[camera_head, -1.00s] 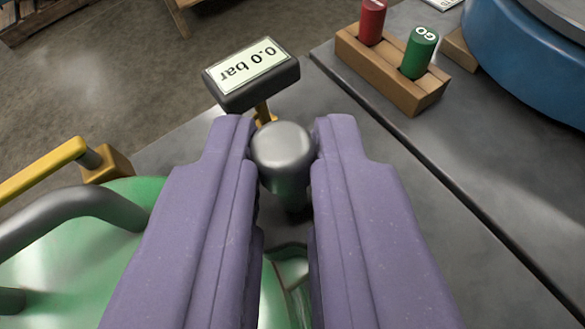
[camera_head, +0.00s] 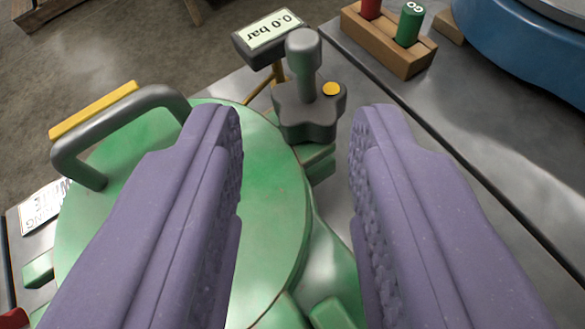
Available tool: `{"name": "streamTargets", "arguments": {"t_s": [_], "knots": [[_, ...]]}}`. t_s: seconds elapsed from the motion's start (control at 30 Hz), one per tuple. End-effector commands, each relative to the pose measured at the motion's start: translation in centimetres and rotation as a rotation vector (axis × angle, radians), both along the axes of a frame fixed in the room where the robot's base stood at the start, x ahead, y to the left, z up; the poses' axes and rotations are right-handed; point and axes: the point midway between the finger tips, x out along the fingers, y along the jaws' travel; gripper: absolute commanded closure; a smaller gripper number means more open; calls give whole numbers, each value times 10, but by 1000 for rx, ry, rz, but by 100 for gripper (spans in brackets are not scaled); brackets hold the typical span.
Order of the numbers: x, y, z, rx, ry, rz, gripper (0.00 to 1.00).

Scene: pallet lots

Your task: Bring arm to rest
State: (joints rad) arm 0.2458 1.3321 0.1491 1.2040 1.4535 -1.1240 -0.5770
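My gripper (camera_head: 298,112), with two purple fingers, is open and empty. Its fingers reach up from the bottom of the view, with a wide gap between them. A grey knob (camera_head: 304,62) on a lobed grey base with a yellow dot stands just beyond the fingertips, apart from both fingers. Below the gripper is a round green lid (camera_head: 270,190) with a bent grey handle (camera_head: 75,150) at its left. The left finger covers part of the lid.
A gauge display (camera_head: 265,37) reading 0.0 bar stands behind the knob. A wooden block (camera_head: 392,50) holds a red and a green "GO" peg. A blue round body (camera_head: 510,40) is at the upper right. The grey table (camera_head: 490,130) is bare at right.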

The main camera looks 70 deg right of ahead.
Motion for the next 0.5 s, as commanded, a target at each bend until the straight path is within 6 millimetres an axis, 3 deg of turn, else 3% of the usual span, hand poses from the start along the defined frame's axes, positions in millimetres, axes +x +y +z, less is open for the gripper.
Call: {"name": "streamTargets", "arguments": {"t_s": [0.13,0.5], "knots": [[-2,11,5,0,0,-1,65],[-2,12,5,0,0,-1,65]]}}
